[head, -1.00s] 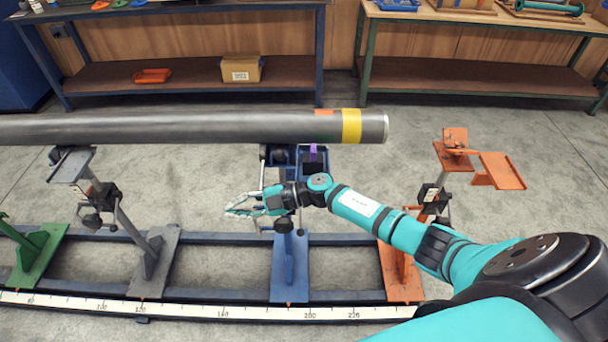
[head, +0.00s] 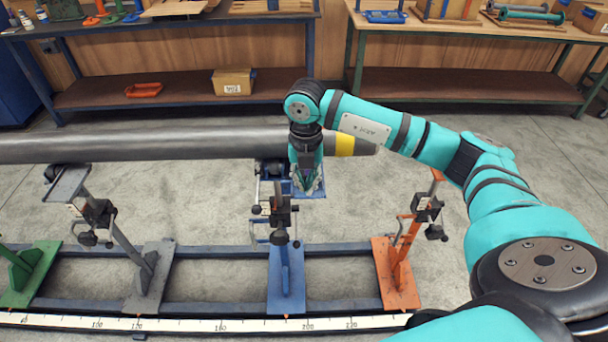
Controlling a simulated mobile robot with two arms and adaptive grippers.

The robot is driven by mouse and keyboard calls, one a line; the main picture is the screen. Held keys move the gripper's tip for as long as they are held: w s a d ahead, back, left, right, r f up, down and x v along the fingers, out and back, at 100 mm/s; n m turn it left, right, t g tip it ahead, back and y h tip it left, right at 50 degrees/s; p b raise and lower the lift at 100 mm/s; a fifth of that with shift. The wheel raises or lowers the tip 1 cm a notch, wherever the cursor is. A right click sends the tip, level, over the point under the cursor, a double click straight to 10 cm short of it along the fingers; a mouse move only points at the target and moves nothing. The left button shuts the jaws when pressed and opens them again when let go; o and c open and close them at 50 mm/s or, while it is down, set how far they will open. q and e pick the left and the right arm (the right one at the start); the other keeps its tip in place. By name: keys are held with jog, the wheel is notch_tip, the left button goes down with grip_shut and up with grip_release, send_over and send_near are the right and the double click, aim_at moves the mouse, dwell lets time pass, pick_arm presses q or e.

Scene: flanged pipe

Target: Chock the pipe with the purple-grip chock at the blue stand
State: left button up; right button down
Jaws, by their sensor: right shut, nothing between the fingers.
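The grey pipe (head: 150,145) runs across the left and middle of the head view, with a yellow band (head: 345,145) near its right end. The blue stand (head: 286,272) stands under it on the rail, and part of its blue plate (head: 314,191) shows below the pipe. My right gripper (head: 307,188) points down in front of the pipe, over that plate, and is shut and empty. Whether the gripper touches anything there, I cannot tell. My left gripper is out of view.
A grey stand (head: 152,272) and a green stand (head: 30,275) are on the left. A measuring strip (head: 180,325) runs along the front. Workbenches stand behind; the floor between is clear.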

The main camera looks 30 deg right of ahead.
aim_at(305, 197)
notch_tip(305, 197, down, 6)
jog(key=shift+r+p, duration=0.15)
jog(key=shift+p, duration=0.6)
jog(key=w+d, duration=0.1)
jog(key=w+d+f+p, duration=0.1)
jog(key=w, duration=0.1)
jog(key=shift+w+p, duration=0.2)
jog(key=shift+p, duration=0.1)
jog(key=shift+d, duration=0.1)
